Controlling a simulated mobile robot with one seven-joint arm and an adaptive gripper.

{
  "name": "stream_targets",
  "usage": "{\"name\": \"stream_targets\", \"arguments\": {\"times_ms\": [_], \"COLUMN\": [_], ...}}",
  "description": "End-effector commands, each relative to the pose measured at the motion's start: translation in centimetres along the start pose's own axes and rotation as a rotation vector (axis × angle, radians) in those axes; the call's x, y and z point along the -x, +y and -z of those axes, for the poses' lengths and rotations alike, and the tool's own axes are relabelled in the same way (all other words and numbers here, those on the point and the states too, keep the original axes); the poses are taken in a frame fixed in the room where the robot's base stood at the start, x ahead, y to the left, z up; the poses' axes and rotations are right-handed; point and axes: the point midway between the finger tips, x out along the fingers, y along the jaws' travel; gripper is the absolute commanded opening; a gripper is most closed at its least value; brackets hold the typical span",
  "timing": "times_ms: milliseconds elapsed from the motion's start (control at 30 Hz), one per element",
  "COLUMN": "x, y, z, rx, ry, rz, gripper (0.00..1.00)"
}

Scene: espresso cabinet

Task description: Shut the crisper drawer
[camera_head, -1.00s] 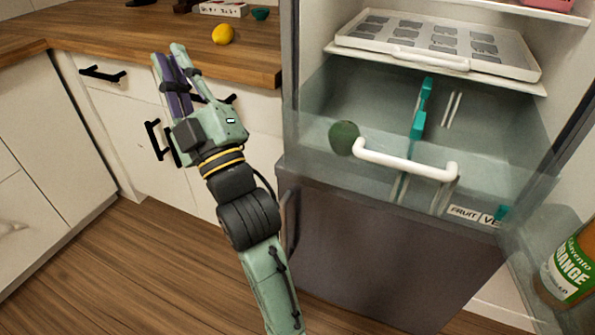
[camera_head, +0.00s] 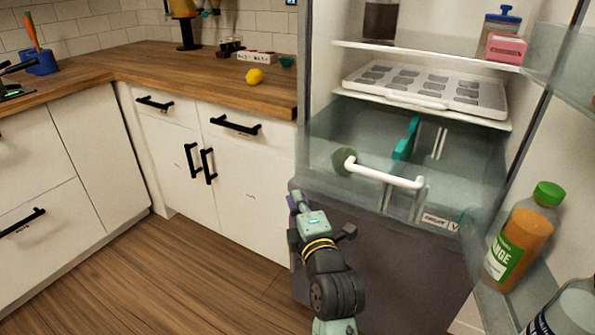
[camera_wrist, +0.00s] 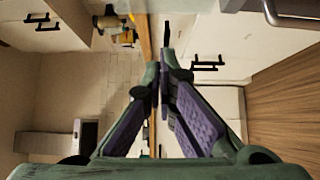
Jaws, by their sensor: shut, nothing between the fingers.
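The crisper drawer (camera_head: 322,156) is a clear bin low in the open fridge, pulled out, with its see-through front standing forward of the shelf above. Its white bar handle (camera_head: 388,174) runs across the front. A dark green round fruit (camera_head: 342,160) and a teal divider (camera_head: 407,140) show in the drawer. My gripper (camera_head: 297,202) is shut and empty, in front of the fridge's dark lower panel, lower and left of the handle, apart from it in the picture. In the wrist view my gripper's purple-padded fingers (camera_wrist: 161,72) meet at the tips; the drawer cannot be made out there.
A white tray (camera_head: 425,102) lies on the shelf above the drawer. The open fridge door at right holds an orange juice bottle (camera_head: 520,236). White cabinets with black handles and a wooden counter (camera_head: 190,74) with a lemon (camera_head: 254,76) stand left. The wooden floor (camera_head: 190,285) before them is clear.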

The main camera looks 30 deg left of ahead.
Motion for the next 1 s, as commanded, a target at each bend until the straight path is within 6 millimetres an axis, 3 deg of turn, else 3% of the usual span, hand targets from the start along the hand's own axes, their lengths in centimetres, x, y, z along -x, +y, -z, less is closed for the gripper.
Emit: {"name": "stream_targets", "arguments": {"times_ms": [500, 700, 1000], "x": [-9.9, -11.7, -12.3], "y": [0.5, 0.3, 0.2], "z": [-0.1, -2.1, -2.7], "rx": [0.0, -0.001, -0.002], "ry": [0.001, 0.0, 0.001], "rz": [-0.002, -0.002, -0.004], "gripper": [0.0, 0.0, 0.0]}}
